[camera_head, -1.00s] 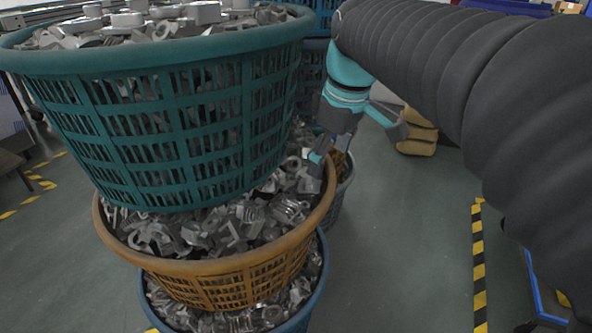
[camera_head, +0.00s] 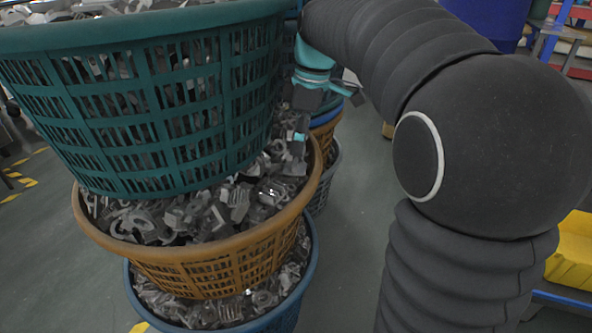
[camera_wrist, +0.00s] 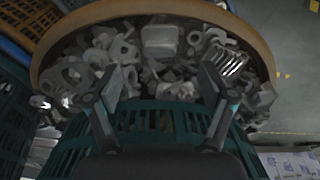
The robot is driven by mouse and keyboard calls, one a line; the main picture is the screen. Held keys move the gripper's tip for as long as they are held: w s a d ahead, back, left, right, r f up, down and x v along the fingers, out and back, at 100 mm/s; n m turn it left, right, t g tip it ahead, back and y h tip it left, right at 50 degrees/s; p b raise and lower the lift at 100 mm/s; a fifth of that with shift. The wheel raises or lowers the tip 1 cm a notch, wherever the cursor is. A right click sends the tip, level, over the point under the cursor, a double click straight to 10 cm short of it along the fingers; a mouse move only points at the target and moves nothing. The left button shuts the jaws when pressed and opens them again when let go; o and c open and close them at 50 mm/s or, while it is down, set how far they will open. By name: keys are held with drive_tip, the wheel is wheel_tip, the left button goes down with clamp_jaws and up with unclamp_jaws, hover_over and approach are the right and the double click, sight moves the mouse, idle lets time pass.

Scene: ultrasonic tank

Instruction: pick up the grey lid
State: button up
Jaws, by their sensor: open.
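My gripper (camera_head: 299,142) is open over the far right rim of the orange-brown basket (camera_head: 192,268), beside the teal basket. In the wrist view, its two fingers stand apart (camera_wrist: 162,76) with metal parts beyond and between them. A pale grey, rounded, squarish piece (camera_wrist: 160,40) lies among the parts near the far side of the basket. It looks like the grey lid, but I cannot tell for sure. It is ahead of the fingertips and not between them. In the head view I cannot pick it out among the parts.
The teal basket (camera_head: 150,125), full of parts, stands above the orange-brown basket and overhangs its left and back. A blue basket (camera_head: 282,317) sits below. Another basket (camera_head: 331,177) stands behind to the right.

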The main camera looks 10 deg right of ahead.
sight(295, 164)
drive_tip(key=shift+w+a+f+b, duration=0.1)
drive_tip(key=shift+a+f+b, duration=0.15)
drive_tip(key=shift+f, duration=1.25)
drive_tip(key=shift+w+a+f+b, duration=0.1)
drive_tip(key=shift+a+f+b, duration=0.1)
drive_tip(key=shift+f, duration=1.25)
drive_tip(key=shift+s, duration=0.1)
drive_tip(key=c, duration=1.3)
